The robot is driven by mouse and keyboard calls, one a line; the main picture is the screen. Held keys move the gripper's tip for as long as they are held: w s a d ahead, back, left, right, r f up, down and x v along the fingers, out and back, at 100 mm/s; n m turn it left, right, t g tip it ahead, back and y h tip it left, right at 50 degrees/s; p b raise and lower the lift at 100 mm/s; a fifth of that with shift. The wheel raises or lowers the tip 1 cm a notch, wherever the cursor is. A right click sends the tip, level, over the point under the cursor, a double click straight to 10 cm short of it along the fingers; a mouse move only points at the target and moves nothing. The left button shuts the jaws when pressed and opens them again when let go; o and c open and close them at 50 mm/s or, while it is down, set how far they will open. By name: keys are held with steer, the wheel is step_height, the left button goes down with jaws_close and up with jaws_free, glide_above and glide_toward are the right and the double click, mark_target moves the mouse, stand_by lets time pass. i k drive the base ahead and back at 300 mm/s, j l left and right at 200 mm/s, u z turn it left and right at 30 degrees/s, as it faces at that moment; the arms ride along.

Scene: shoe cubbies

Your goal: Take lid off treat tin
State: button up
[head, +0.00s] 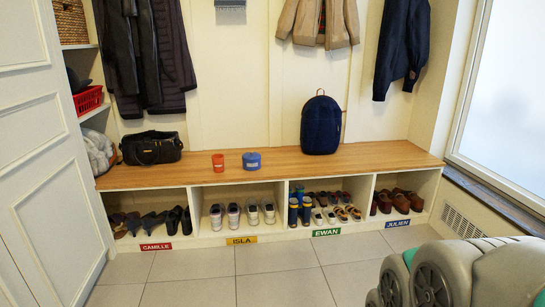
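Two small containers stand side by side on the wooden bench top. One is a red cylinder (218,163) with a small pale label, and the other is a wider, lower blue container (252,161), also with a pale label. The labels are too small to read, so I cannot tell which is the treat tin. Whether either has a lid on is too small to make out. Grey and green parts of my own arm fill the lower right corner. My gripper is not in view.
The bench (395,156) also holds a black bag (151,148) and a navy backpack (321,126). Cubbies with shoes lie below, over name labels. Coats hang above. A white door (40,150) stands at left, a window at right. The tiled floor (215,292) in front is clear.

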mark_target(251, 156)
steer(key=i, duration=2.15)
steer(key=i+l+u, duration=0.1)
steer(key=i+u, duration=0.25)
steer(key=i, duration=0.25)
